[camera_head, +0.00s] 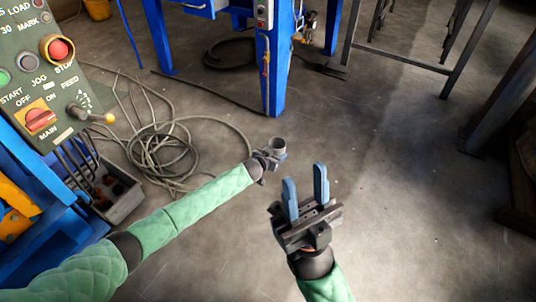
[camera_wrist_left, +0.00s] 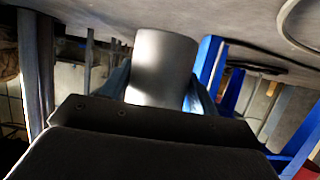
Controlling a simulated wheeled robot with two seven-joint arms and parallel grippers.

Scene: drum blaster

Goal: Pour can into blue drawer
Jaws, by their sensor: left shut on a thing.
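A grey cylindrical can (camera_head: 277,145) is held at the end of my left arm in the head view. My left gripper (camera_head: 272,155) is shut on it. In the left wrist view the can (camera_wrist_left: 160,70) stands between the two blue fingers of my left gripper (camera_wrist_left: 158,92). I cannot see into the can. My right gripper (camera_head: 306,190) is open and empty, its two blue fingers spread apart, lower right of the can. A blue metal frame (camera_head: 273,75) stands at the back; part of a blue drawer-like box (camera_head: 190,8) shows at the top edge.
A control panel (camera_head: 50,70) with buttons and a lever stands at the left. Cables (camera_head: 160,150) lie coiled on the floor. A grey open box (camera_head: 112,200) sits at lower left. Metal racks (camera_head: 420,62) stand at the right. The floor in the middle right is clear.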

